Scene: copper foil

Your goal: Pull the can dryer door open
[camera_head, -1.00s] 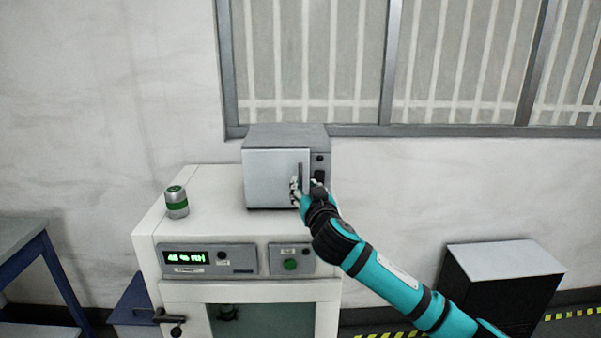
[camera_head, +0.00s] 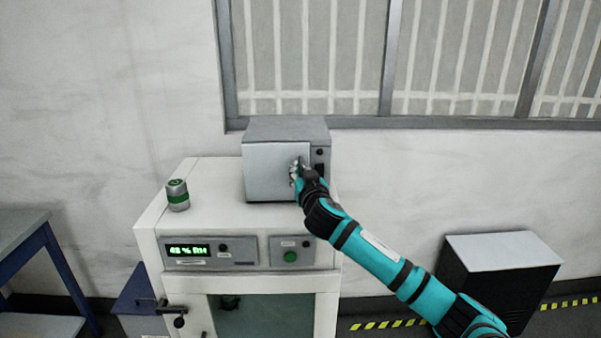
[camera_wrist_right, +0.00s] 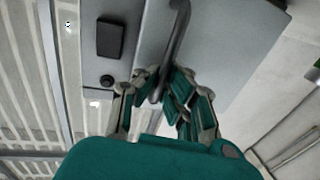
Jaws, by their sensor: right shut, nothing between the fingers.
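The can dryer is a small grey box (camera_head: 285,130) on top of a white cabinet. Its flat front door (camera_head: 274,172) looks closed. The door also shows in the right wrist view (camera_wrist_right: 235,45). A dark bar handle (camera_wrist_right: 180,30) runs along the door edge beside the control strip. My right gripper (camera_head: 296,172) is at this handle and covers most of it in the head view. In the right wrist view, the right gripper's fingers (camera_wrist_right: 162,88) are at the handle's near end; the jaws are shut with nothing held. My left gripper is not in view.
The white cabinet (camera_head: 215,185) has a humidity display (camera_head: 188,250), a green button and a glass front. A grey and green can (camera_head: 177,196) stands on its top left. A blue-legged table (camera_head: 20,228) is at left, a black box (camera_head: 500,280) at right, a barred window behind.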

